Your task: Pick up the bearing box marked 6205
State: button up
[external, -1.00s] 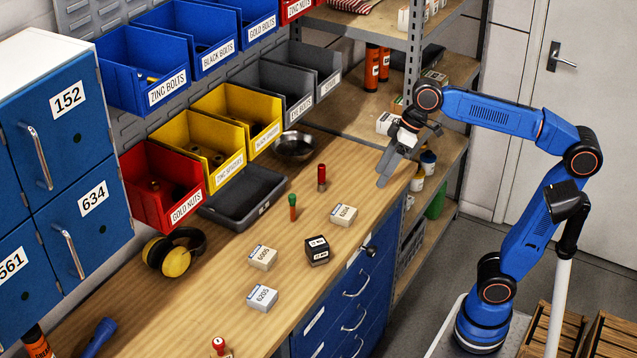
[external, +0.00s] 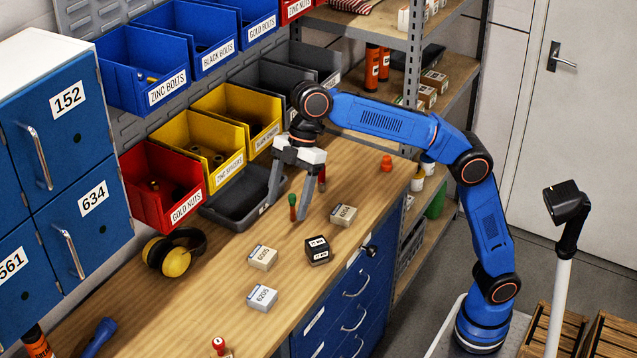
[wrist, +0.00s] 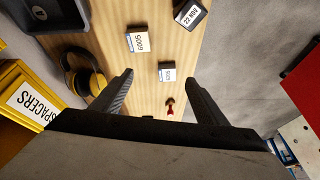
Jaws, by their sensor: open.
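The white box marked 6205 (external: 262,298) lies on the wooden bench near its front edge. It also shows in the wrist view (wrist: 167,72), small and between the fingertips in the picture. A similar box marked 6005 (external: 262,257) sits just behind it, and a box marked 6204 (external: 343,216) lies farther right. My gripper (external: 288,208) is open and empty, pointing down above the bench, behind and apart from the 6205 box. Its spread fingers (wrist: 160,80) also show in the wrist view.
A black box (external: 318,250) stands right of the 6005 box. A green-topped item (external: 292,207) and a red one (external: 322,180) stand near my fingers. Earmuffs (external: 175,256) lie left. A red-topped stamp (external: 218,346) stands at the front. Bins (external: 222,165) line the back.

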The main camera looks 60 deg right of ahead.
aim_at(262, 294)
jog(key=s+a+f+n, duration=0.1)
jog(key=a+f+n, duration=0.15)
jog(key=a, duration=0.65)
jog(key=shift+g, duration=0.4)
jog(key=x, duration=1.6)
jog(key=shift+s+d+f, duration=0.1)
jog(key=shift+d+f, duration=0.1)
jog(key=shift+f, duration=0.05)
jog(key=c, duration=1.2)
jog(key=shift+r, duration=0.15)
